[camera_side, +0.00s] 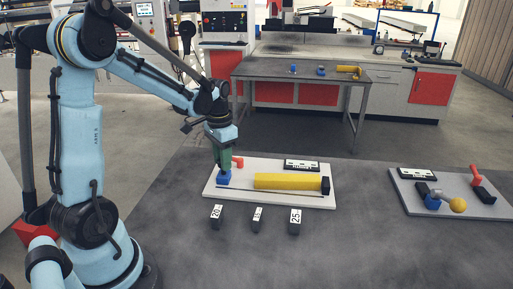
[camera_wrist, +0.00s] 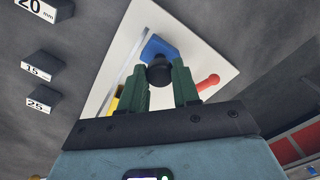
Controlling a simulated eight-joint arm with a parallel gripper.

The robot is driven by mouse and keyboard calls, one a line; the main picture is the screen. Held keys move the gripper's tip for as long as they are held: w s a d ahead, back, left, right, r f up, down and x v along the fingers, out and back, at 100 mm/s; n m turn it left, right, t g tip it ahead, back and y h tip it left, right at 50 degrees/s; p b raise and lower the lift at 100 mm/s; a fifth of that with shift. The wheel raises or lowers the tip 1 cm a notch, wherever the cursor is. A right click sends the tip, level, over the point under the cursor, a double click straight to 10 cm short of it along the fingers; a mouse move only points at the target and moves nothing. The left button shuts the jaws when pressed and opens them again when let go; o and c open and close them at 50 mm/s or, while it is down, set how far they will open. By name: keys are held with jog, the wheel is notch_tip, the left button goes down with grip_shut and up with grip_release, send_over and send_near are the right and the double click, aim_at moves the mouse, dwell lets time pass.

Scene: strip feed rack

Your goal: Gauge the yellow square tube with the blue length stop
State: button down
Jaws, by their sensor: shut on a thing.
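The blue length stop (camera_side: 223,178) sits at the left end of a white base plate (camera_side: 317,202). It also shows in the wrist view (camera_wrist: 157,46), with a dark round knob (camera_wrist: 159,72) on it. My gripper (camera_side: 222,166) comes down from above, its green fingers (camera_wrist: 163,80) shut on the knob. The yellow square tube (camera_side: 288,181) lies along the plate, right of the stop, with its right end by a black end block (camera_side: 325,185). A gap seems to show between stop and tube. In the wrist view a finger hides most of the tube (camera_wrist: 114,103).
A red handle (camera_side: 238,161) stands close behind the stop. Dark blocks marked 20 (camera_side: 216,216), 15 (camera_side: 257,218) and 25 (camera_side: 294,221) stand in front of the plate. A second plate (camera_side: 473,209) with a yellow ball (camera_side: 458,205) lies right. Clear grey surface separates the plates.

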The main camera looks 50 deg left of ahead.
jog(key=w+d, duration=0.5)
jog(key=w, duration=0.1)
jog(key=shift+d, duration=0.4)
jog(key=c, duration=0.8)
grip_release()
jog(key=shift+c, duration=0.2)
jog(key=shift+o, duration=0.2)
jog(key=shift+s, duration=0.1)
jog(key=shift+r, duration=0.1)
jog(key=shift+r, duration=0.2)
notch_tip(320, 180, up, 12)
jog(key=shift+f, duration=0.2)
